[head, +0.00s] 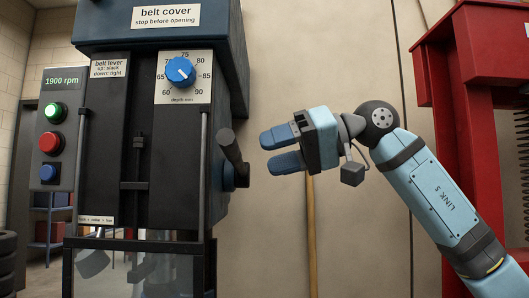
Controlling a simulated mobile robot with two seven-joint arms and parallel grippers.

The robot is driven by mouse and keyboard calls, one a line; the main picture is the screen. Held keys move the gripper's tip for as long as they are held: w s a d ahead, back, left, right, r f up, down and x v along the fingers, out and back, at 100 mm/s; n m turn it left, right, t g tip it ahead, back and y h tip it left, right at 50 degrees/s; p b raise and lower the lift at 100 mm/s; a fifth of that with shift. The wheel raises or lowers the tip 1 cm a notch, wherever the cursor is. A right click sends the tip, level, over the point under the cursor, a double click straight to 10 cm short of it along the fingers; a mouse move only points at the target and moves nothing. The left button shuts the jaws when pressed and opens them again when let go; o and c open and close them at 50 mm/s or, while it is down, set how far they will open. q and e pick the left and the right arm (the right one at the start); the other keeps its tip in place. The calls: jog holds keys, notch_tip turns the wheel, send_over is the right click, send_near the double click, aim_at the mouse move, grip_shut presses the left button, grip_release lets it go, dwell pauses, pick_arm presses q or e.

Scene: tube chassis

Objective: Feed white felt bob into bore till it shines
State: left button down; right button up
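The white felt bob and the bore cannot be made out in the head view. A drill-press-like machine (142,27) fills the left half. Its clear lower guard (130,278) shows only blurred dark and grey shapes behind it. A dark feed handle (231,148) sticks out from a blue hub (243,175) on the machine's right side. My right gripper (266,153) points left at the handle, a short way right of it and not touching. Its two blue fingers are apart with nothing between them. My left gripper is not in view.
A control panel (53,105) reads 1900 rpm, with a lit green button (56,112), a red button (51,142) and a blue button (49,173). A blue depth dial (180,71) sits on the front. A red frame (462,100) stands at right.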

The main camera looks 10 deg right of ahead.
jog(key=d+r+p, duration=0.1)
jog(key=d, duration=0.6)
jog(key=shift+d, duration=0.35)
dwell(0.4)
jog(key=shift+w, duration=0.1)
